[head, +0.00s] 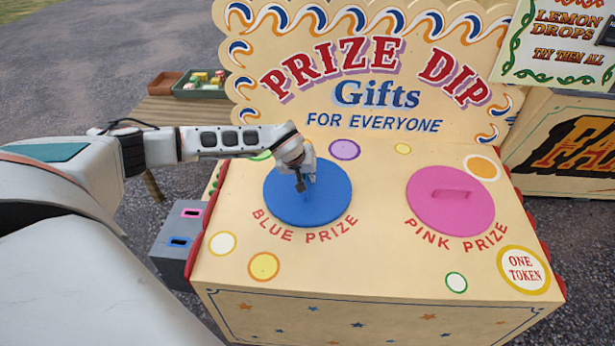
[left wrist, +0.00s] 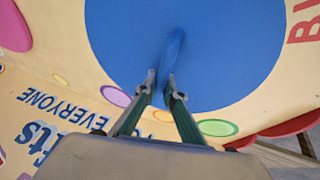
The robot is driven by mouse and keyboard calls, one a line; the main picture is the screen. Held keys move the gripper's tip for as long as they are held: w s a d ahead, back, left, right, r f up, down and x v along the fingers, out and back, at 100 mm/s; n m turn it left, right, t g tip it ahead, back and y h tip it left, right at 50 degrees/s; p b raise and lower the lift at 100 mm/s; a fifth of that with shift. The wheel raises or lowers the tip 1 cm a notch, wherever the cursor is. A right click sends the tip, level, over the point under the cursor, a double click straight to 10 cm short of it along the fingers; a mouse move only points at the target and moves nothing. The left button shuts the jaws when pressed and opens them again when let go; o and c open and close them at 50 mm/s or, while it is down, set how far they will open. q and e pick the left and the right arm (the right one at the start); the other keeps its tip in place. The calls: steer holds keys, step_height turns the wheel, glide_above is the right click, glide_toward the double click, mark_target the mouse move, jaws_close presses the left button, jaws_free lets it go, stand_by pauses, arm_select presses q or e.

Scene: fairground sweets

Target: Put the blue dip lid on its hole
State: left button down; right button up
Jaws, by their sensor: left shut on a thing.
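The blue dip lid (head: 322,208) is a round blue disc with a raised handle. It lies over the spot above the words BLUE PRIZE on the cream counter, and no hole shows around it. I cannot tell whether it is fully seated or slightly raised. My left gripper (head: 304,183) points down over the lid's middle, shut on its handle. In the left wrist view the two fingertips (left wrist: 160,88) pinch the blue handle (left wrist: 172,50), with the lid (left wrist: 230,45) behind. My right gripper is not in view.
A pink lid (head: 452,212) with a handle lies at the counter's right. The PRIZE DIP board (head: 375,95) stands behind the counter (head: 370,265). A grey box (head: 182,255) with pink and blue slots is at the left side. The counter's front is clear.

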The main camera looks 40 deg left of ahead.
arm_select(q)
steer(key=shift+f, duration=0.5)
stand_by(0.3)
steer(key=c, duration=2.1)
jaws_free()
steer(key=shift+f, duration=0.1)
steer(key=v, duration=1.2)
steer(key=shift+w, duration=0.1)
